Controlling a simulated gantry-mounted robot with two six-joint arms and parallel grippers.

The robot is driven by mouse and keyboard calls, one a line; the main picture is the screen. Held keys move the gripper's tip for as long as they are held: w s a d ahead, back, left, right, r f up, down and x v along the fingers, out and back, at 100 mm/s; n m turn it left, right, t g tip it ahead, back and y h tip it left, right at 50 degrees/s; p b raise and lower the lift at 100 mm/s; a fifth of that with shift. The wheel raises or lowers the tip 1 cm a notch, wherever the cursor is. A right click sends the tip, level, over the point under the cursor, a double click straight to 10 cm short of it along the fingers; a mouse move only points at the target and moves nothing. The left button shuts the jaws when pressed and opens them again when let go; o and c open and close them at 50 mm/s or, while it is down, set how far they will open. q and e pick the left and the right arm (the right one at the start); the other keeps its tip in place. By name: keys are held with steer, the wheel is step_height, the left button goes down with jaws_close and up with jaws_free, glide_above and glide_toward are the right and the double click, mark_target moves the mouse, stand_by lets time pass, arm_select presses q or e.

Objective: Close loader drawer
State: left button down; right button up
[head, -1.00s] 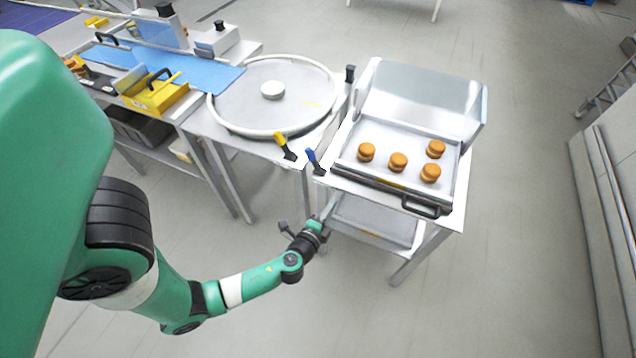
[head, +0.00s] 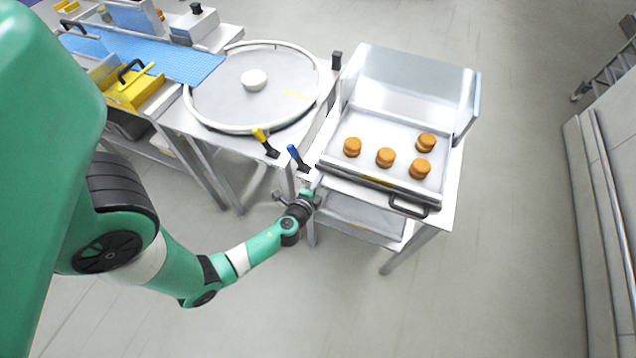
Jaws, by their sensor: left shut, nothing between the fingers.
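The loader drawer (head: 352,170) is a shallow metal tray with several round brown filled pieces (head: 385,157) on it. It lies on the right-hand metal table, in front of a clear hood. Its black handle (head: 409,207) is at the front right, by the table's front edge. My left gripper (head: 313,180) is at the table's front left corner, to the left of the handle and apart from it. It is shut and empty; its fingertips are small and partly hidden against the table edge. My right gripper is out of view.
A blue-handled lever (head: 294,153) and a yellow-handled lever (head: 262,137) stand close to my left gripper. A round turntable (head: 225,95) is to the left. The clear hood (head: 415,80) rises behind the drawer. The floor in front is free.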

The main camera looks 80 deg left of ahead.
mark_target(330, 156)
arm_select(q)
steer(key=shift+w+a, duration=0.45)
steer(key=shift+a, duration=0.25)
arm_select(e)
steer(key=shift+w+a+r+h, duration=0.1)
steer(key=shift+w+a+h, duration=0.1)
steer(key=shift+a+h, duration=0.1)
arm_select(q)
steer(key=w+a, duration=0.1)
steer(key=a, duration=0.1)
steer(key=w+a+b, duration=0.1)
steer(key=w+a, duration=0.2)
steer(key=a, duration=0.2)
steer(key=shift+w, duration=0.15)
steer(key=shift+d, duration=0.1)
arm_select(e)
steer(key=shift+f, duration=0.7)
